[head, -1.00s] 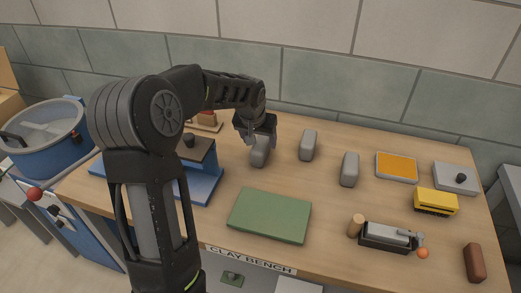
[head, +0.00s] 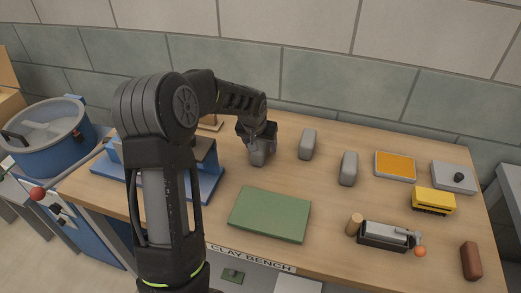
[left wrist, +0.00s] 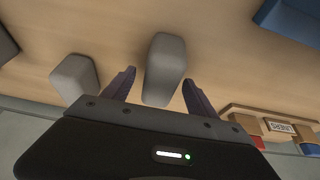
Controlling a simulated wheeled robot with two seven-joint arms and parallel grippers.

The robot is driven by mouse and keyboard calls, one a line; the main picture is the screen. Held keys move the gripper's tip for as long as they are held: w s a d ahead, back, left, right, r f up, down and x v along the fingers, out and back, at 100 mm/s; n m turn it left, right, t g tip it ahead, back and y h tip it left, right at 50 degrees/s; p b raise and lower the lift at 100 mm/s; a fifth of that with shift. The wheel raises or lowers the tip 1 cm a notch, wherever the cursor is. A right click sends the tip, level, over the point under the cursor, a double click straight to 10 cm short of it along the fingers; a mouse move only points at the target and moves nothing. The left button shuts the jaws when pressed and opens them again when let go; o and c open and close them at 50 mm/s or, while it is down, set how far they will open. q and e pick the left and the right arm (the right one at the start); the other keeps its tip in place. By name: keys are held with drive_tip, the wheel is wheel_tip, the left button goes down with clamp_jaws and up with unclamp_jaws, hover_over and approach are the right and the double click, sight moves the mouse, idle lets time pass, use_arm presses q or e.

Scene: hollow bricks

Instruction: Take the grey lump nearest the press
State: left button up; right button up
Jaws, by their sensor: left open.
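Three grey lumps stand in a row on the wooden bench. The leftmost lump (head: 258,158) is nearest the blue press (head: 210,182), which my left arm partly hides. The other lumps are the middle one (head: 307,144) and the right one (head: 348,168). My left gripper (head: 262,140) is open at the far end of the leftmost lump. In the left wrist view this lump (left wrist: 164,65) lies between the two open fingers (left wrist: 160,90), with a gap visible on each side. The middle lump (left wrist: 75,75) is beside it there. My right gripper is not in view.
A green mat (head: 270,214) lies in front of the lumps. An orange-topped tray (head: 395,166), a yellow box (head: 433,201), a black-and-silver tool (head: 388,236) and a brown bar (head: 471,261) are at the right. A sign-bearing wooden rack (left wrist: 270,120) stands close to the gripper.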

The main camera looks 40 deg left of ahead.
use_arm(q)
drive_tip(key=shift+f+b, duration=0.25)
drive_tip(key=shift+b, duration=0.15)
idle(0.5)
clamp_jaws()
idle(0.6)
